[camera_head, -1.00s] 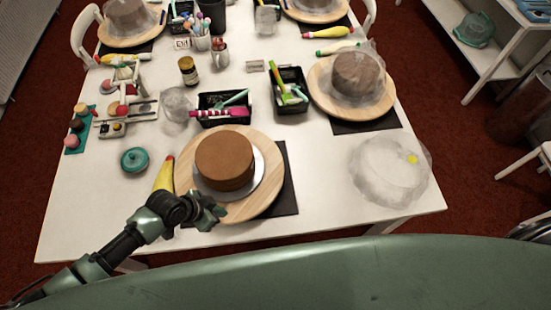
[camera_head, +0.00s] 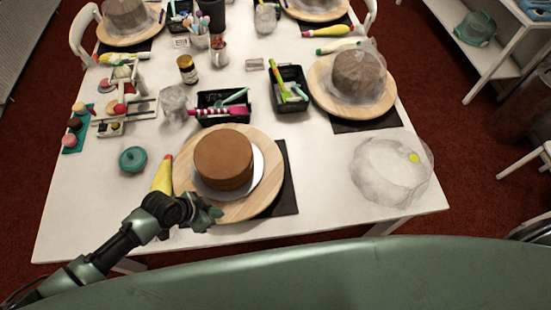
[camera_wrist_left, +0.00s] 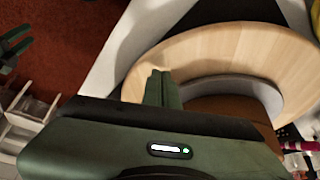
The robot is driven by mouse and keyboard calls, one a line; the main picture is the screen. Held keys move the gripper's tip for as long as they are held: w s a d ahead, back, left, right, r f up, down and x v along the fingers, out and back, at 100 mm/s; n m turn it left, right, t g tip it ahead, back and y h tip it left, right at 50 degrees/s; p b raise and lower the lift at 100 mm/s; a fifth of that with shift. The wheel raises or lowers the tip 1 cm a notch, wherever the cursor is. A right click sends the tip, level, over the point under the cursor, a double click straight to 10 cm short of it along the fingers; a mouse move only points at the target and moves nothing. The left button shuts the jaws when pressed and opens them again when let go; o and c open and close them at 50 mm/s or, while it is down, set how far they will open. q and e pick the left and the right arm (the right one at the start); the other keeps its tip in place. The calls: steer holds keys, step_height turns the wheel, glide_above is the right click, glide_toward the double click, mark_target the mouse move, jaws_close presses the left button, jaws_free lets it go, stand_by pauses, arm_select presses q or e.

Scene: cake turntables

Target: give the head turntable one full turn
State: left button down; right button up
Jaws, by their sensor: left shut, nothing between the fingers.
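The head turntable (camera_head: 266,190) is a round light-wood disc at the near edge of the table. A brown cake (camera_head: 224,160) stands on it on a silver-white board (camera_head: 252,172), off-centre. My left gripper (camera_head: 213,213) is at the disc's near left rim; in the left wrist view its fingers (camera_wrist_left: 160,88) are closed together, empty, overlapping the rim of the wooden disc (camera_wrist_left: 245,45). Whether they touch the wood I cannot tell. Dark green spread prongs (camera_wrist_left: 12,46) at the left edge of the wrist view look like my right gripper, open; it is not in the head view.
A yellow piping bag (camera_head: 163,175) lies close left of the disc, with a teal lidded pot (camera_head: 132,159) beyond. Black tool trays (camera_head: 224,107) stand behind. A clear crumpled cover (camera_head: 385,170) lies at the right. A dark mat (camera_head: 287,190) is under the disc.

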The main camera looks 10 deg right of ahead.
mark_target(261, 205)
arm_select(q)
steer(key=shift+f+b, duration=0.4)
steer(key=shift+f, duration=0.2)
steer(key=shift+d, duration=0.2)
steer(key=shift+s+d+p, duration=0.15)
steer(key=shift+d+p, duration=0.2)
steer(key=shift+d, duration=1.15)
steer(key=shift+s+d+p, duration=0.1)
steer(key=shift+d+p, duration=0.2)
steer(key=shift+d, duration=1.25)
steer(key=shift+w+d+b, duration=0.1)
steer(key=shift+w+d, duration=0.2)
steer(key=shift+d, duration=0.7)
steer(key=shift+w+d+b, duration=0.15)
steer(key=shift+w+d, duration=0.15)
steer(key=shift+d, duration=0.65)
steer(key=shift+w+d+b, duration=0.1)
steer(key=shift+w+d, duration=0.2)
steer(key=shift+d, duration=0.7)
